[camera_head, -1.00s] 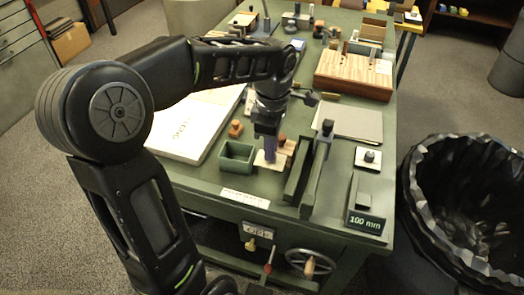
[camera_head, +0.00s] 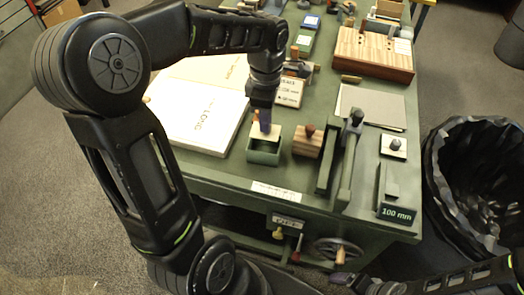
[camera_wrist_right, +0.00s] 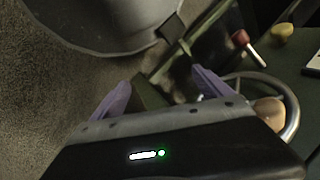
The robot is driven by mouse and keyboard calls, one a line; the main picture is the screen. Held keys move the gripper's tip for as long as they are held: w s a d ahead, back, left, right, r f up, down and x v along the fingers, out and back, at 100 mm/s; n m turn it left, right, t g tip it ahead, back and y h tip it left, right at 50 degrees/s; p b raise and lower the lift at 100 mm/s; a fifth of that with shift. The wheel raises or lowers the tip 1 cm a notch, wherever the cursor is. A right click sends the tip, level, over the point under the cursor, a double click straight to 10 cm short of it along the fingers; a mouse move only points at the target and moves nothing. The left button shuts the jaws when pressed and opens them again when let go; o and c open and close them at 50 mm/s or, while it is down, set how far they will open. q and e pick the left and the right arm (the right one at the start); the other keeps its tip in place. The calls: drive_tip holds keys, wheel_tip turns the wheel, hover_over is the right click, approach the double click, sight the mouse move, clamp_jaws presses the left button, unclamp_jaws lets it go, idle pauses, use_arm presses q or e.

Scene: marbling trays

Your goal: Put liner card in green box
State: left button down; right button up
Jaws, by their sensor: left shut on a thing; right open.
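The green box (camera_head: 263,157) is a small open-topped box near the front edge of the table in the head view. My left gripper (camera_head: 265,125) points down over it, shut on the cream liner card (camera_head: 256,134). The card is at the back part of the box's opening; I cannot tell whether it touches the rim. The gripper hides part of the card. My right gripper (camera_wrist_right: 160,92) is open and empty in the right wrist view, its two purple fingers apart, low near the front of the table.
A wooden block with a knob (camera_head: 308,142) stands just right of the box, beside a green rail fixture (camera_head: 345,165). A white slab (camera_head: 205,122) lies to the left. A black-lined bin (camera_head: 480,180) stands right of the table. A handwheel (camera_head: 338,252) is below the front edge.

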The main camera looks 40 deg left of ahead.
sight(265, 136)
use_arm(q)
drive_tip(key=shift+a+f, duration=0.15)
drive_tip(key=shift+f, duration=0.1)
wheel_tip(265, 136, down, 6)
drive_tip(key=shift+r, duration=0.1)
drive_tip(key=shift+f+p, duration=0.4)
drive_tip(key=shift+f, duration=1.45)
drive_tip(key=shift+f, duration=0.1)
drive_tip(key=shift+f, duration=0.15)
drive_tip(key=c, duration=1.8)
unclamp_jaws()
